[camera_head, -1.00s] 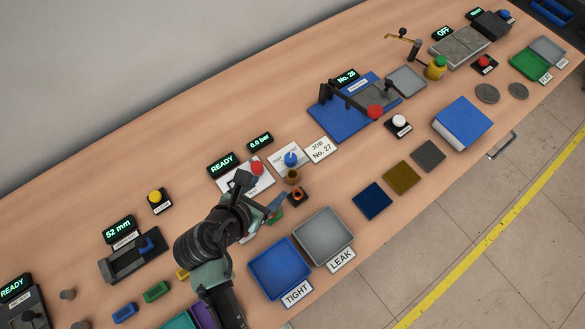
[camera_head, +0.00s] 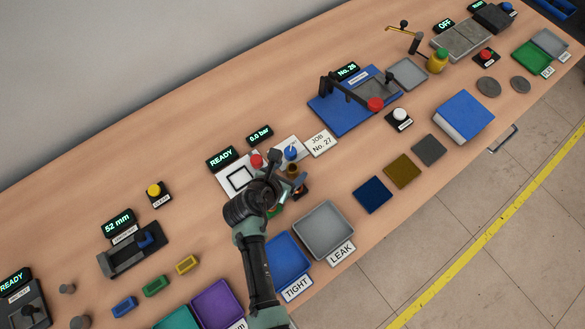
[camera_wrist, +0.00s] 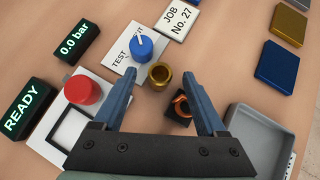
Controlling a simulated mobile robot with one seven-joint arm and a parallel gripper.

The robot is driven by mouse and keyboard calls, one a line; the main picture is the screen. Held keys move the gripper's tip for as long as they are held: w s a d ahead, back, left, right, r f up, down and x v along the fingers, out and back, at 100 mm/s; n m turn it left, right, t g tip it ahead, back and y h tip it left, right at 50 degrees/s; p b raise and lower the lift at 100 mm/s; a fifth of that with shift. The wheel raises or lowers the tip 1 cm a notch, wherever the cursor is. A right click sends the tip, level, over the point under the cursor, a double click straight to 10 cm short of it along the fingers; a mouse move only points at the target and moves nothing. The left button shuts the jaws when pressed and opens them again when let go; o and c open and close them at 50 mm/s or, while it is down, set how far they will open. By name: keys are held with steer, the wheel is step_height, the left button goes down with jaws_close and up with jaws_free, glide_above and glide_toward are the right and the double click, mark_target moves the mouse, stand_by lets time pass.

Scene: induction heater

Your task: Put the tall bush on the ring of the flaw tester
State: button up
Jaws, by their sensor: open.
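A brass hollow cylinder (camera_wrist: 159,77), which looks like the tall bush, stands upright below the blue knob in the wrist view. In the head view this bush (camera_head: 292,169) is partly hidden by my gripper (camera_head: 286,174). In the wrist view my gripper (camera_wrist: 157,82) is open, and the bush appears between its fingertips; I cannot tell how far below them it is. A copper-coloured ring (camera_wrist: 180,104) sits on a small black block just beside the bush, partly behind the right finger. I cannot tell from a label whether this is the flaw tester's ring.
A red button (camera_wrist: 82,90) and a white plate with a black square frame are at left. The blue knob (camera_wrist: 140,47) stands behind the bush. A grey LEAK tray (camera_head: 323,231) and blue TIGHT tray (camera_head: 283,259) lie in front.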

steer(key=shift+w+d+f, duration=0.15)
steer(key=shift+w+f, duration=0.1)
steer(key=shift+f, duration=0.1)
steer(key=shift+r, duration=0.1)
jaws_close()
